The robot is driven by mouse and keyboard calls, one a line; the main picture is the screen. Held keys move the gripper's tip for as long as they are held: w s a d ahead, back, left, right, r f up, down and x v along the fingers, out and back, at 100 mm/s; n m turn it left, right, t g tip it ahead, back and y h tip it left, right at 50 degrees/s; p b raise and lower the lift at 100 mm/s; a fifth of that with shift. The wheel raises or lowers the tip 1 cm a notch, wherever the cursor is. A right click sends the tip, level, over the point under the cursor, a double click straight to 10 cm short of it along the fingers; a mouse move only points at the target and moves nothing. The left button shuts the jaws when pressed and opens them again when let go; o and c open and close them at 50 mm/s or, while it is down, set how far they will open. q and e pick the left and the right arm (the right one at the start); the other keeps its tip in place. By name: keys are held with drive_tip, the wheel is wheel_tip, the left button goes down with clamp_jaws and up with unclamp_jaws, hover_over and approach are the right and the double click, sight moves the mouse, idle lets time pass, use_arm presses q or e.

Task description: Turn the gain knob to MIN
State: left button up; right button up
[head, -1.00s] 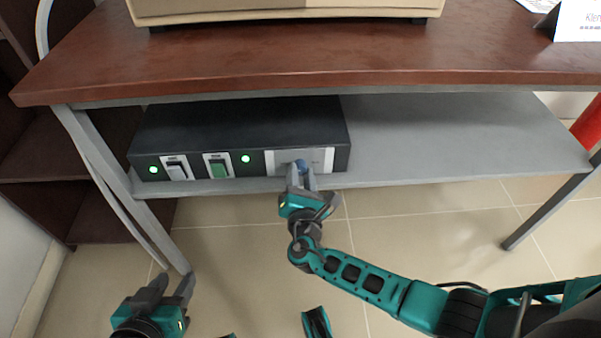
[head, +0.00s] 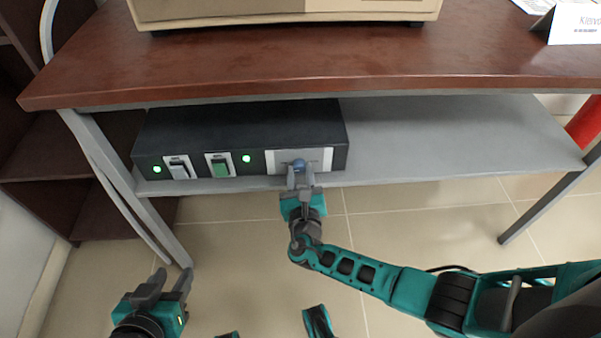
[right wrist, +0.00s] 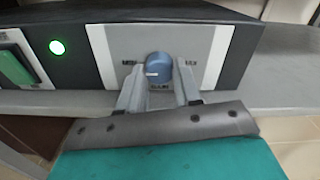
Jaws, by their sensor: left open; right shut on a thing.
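The gain knob (head: 299,164) is a small blue round knob on the light panel at the right end of a black control box (head: 250,118). In the right wrist view the blue knob (right wrist: 158,66) sits between two labels, and a white mark on it points left toward the label that looks like MIN. My right gripper (head: 300,180) is shut on the knob, its fingers (right wrist: 158,90) on either side of it. My left gripper (head: 172,285) is open and empty, low at the left over the floor.
The box stands on a grey shelf (head: 440,140) under a brown tabletop (head: 300,65). Two rocker switches, one grey (head: 180,168) and one green (head: 220,167), and lit green lamps are left of the knob. The shelf right of the box is clear.

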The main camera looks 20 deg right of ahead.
use_arm(q)
drive_tip(key=shift+f, duration=0.1)
use_arm(e)
drive_tip(key=shift+w, duration=0.1)
idle(0.3)
drive_tip(key=o, duration=1)
drive_tip(key=shift+o, duration=0.2)
use_arm(q)
drive_tip(key=shift+s+a+r+p, duration=0.2)
drive_tip(key=shift+a+r+p, duration=0.15)
drive_tip(key=shift+p, duration=0.6)
use_arm(e)
drive_tip(key=v, duration=0.7)
drive_tip(key=shift+s, duration=0.3)
